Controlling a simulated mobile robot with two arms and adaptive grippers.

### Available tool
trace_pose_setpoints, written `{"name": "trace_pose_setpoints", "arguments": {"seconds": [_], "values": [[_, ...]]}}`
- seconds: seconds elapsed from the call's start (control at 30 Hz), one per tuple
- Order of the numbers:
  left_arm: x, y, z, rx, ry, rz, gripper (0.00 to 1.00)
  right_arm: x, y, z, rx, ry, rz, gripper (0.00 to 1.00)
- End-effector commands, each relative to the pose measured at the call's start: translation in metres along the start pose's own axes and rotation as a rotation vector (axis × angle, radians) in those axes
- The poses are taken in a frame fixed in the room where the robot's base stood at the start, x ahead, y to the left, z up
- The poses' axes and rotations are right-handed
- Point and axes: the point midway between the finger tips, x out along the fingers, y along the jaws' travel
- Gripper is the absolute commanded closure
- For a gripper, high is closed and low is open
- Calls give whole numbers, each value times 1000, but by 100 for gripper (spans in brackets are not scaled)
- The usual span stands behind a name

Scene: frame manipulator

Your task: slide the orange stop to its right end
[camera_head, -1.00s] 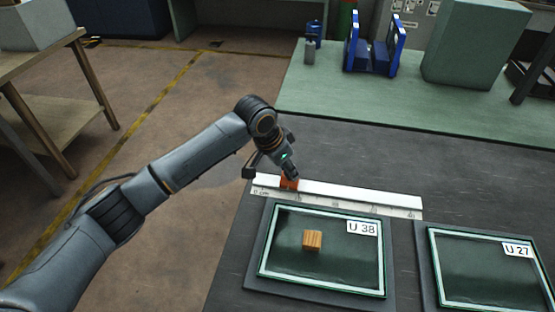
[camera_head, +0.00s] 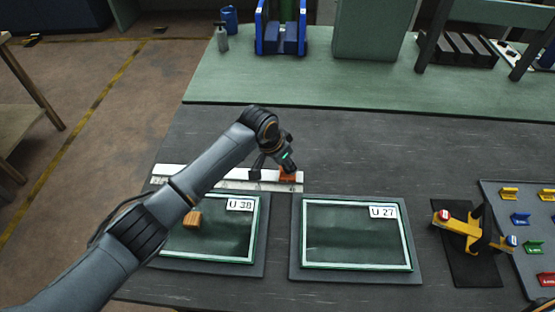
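The orange stop (camera_head: 287,174) sits on the white ruler-like rail (camera_head: 232,183), close to the rail's right end. A short piece of rail shows to the right of it. My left gripper (camera_head: 272,171) is over the rail with its fingers spread apart. One finger is left of the stop, and the other is at the stop's top and partly covers it. I cannot tell whether the finger touches the stop. My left forearm hides part of the rail's left half. My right gripper is out of view.
Two framed panels, U 38 (camera_head: 257,231) and U 27 (camera_head: 357,268), lie in front of the rail. A wooden cube (camera_head: 193,218) is on U 38. A yellow device (camera_head: 467,229) and a board of coloured pieces (camera_head: 542,236) are at right. The table behind the rail is clear.

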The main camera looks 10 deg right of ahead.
Motion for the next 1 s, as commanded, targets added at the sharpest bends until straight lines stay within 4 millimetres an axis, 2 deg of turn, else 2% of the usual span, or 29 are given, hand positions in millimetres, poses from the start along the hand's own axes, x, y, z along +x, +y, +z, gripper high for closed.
{"name": "trace_pose_setpoints", "arguments": {"seconds": [0.2, 0.6, 0.63, 0.73, 1.0], "values": [[3, 8, -9, 0, 5, 0, 100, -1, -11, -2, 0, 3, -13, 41], [4, 12, -12, 0, 8, 4, 100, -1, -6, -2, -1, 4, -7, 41], [4, 12, -12, 0, 8, 4, 67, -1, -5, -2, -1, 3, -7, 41], [4, 12, -11, 0, 7, 4, 47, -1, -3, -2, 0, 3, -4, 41], [4, 10, -10, -1, 4, 1, 47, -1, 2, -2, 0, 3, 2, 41]]}}
